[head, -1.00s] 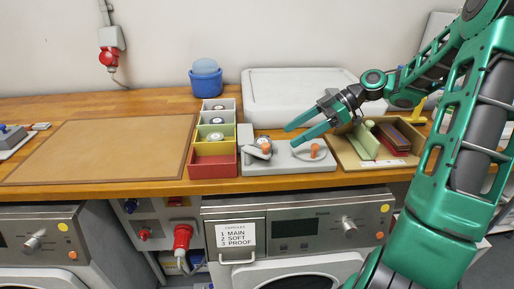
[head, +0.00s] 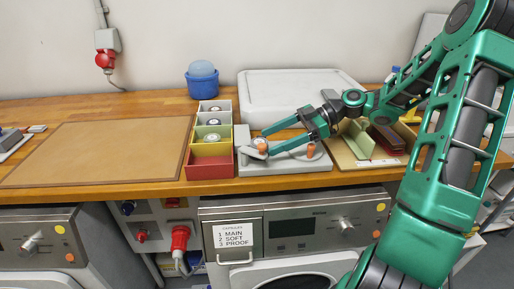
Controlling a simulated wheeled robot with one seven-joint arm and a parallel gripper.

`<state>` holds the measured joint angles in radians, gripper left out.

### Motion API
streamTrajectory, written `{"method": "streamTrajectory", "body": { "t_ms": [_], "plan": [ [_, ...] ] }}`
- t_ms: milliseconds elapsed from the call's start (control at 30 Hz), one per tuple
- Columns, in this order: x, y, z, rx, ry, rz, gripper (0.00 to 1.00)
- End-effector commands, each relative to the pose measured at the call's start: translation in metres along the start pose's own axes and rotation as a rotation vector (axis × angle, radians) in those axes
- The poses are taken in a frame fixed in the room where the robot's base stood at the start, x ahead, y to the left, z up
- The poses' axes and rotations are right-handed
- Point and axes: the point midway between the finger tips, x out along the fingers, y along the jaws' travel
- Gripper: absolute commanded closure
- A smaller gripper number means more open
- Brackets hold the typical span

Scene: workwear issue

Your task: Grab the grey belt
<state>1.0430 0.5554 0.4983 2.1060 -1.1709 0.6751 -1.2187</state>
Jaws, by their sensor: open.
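A grey board (head: 285,168) lies on the worktop with two orange-topped pegs, the left one (head: 261,146) and the right one (head: 310,151). A small grey band-like piece, possibly the grey belt (head: 250,153), lies at the left peg; its full shape is too small to make out. My gripper (head: 267,142) is open, its two green fingers pointing left over the board, tips close to the left peg. I cannot tell whether they touch anything. The gripper and arm hide part of the board's back.
A column of white, grey, yellow and red bins (head: 211,168) stands just left of the board. A cardboard tray (head: 349,159) with green and dark red items is at the right. A white slab (head: 290,85) lies behind. A brown mat (head: 100,150) leaves clear room at left.

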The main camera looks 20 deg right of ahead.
Motion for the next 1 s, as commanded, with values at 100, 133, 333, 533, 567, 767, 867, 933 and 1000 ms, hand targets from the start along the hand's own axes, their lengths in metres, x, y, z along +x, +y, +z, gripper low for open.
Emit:
{"method": "streamTrajectory", "body": {
  "t_ms": [100, 133, 333, 533, 567, 767, 867, 933, 1000],
  "plan": [
    [0.019, 0.001, 0.0, 0.0, 0.002, -0.004, 0.3],
    [0.022, 0.001, 0.0, 0.0, 0.002, -0.004, 0.3],
    [0.035, 0.001, 0.0, 0.0, 0.0, -0.002, 0.3],
    [0.035, 0.002, 0.0, 0.0, 0.0, -0.001, 0.3],
    [0.035, 0.002, 0.0, 0.0, 0.0, -0.001, 0.38],
    [0.035, 0.002, 0.0, 0.0, 0.0, -0.001, 0.78],
    [0.035, 0.002, 0.0, 0.0, 0.0, -0.001, 0.78],
    [0.035, 0.002, 0.0, 0.0, 0.0, -0.001, 0.78],
    [0.035, 0.002, 0.0, 0.0, 0.0, -0.001, 0.78]
  ]
}}
